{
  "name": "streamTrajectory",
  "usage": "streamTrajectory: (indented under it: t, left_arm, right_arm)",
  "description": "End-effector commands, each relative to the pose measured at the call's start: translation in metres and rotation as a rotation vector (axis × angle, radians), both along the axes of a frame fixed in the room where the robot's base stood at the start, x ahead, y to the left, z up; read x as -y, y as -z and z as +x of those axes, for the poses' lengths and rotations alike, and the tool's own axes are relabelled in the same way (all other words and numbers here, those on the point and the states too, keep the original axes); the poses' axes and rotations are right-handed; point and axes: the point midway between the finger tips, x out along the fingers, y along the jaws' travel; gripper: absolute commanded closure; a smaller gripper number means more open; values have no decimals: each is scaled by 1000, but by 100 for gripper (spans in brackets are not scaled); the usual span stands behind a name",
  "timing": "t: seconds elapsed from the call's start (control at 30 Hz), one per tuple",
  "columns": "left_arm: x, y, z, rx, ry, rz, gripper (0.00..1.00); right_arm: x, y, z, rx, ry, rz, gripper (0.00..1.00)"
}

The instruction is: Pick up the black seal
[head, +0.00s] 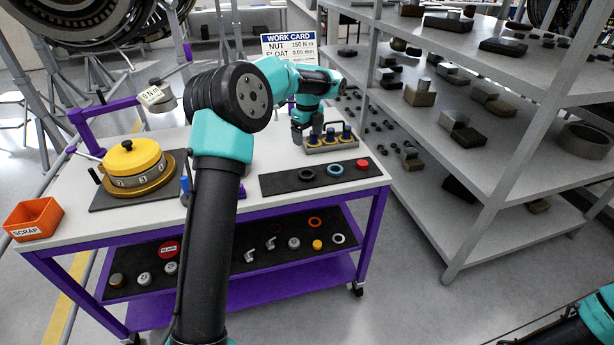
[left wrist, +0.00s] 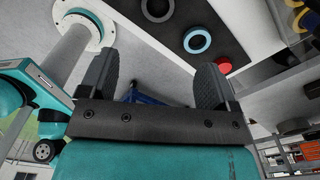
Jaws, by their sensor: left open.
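The black seal (head: 306,174) is a dark ring lying flat at the left part of the upper dark mat (head: 345,178) on the cart top. It also shows at the top edge of the left wrist view (left wrist: 158,19), partly cut off. A blue-grey ring and a red round part lie in a row beside it on the mat. My left gripper (head: 306,133) is above the cart top, behind the mat in the head view, near the post rack. In the left wrist view its fingers (left wrist: 155,85) are wide apart with nothing between them. My right gripper is out of view.
A rack (head: 331,148) of blue-topped posts with yellow bases stands behind the mat, close to my left gripper. A yellow round fixture (head: 135,158) and an orange scrap bin (head: 34,219) are at left. Loaded grey shelves (head: 500,130) stand at right. A lower cart shelf holds several small parts.

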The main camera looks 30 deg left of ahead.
Motion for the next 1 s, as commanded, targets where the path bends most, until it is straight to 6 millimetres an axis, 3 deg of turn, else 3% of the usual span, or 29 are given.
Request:
streamTrajectory:
  t: [0.53,0.7,1.0]
  left_arm:
    - [-1,92,-1,-3,0,0,17]
    - [-1,102,-1,-1,-1,-1,17]
    - [-1,102,-1,0,-1,0,17]
  right_arm:
    - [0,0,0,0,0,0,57]
    - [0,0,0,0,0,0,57]
    - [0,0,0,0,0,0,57]
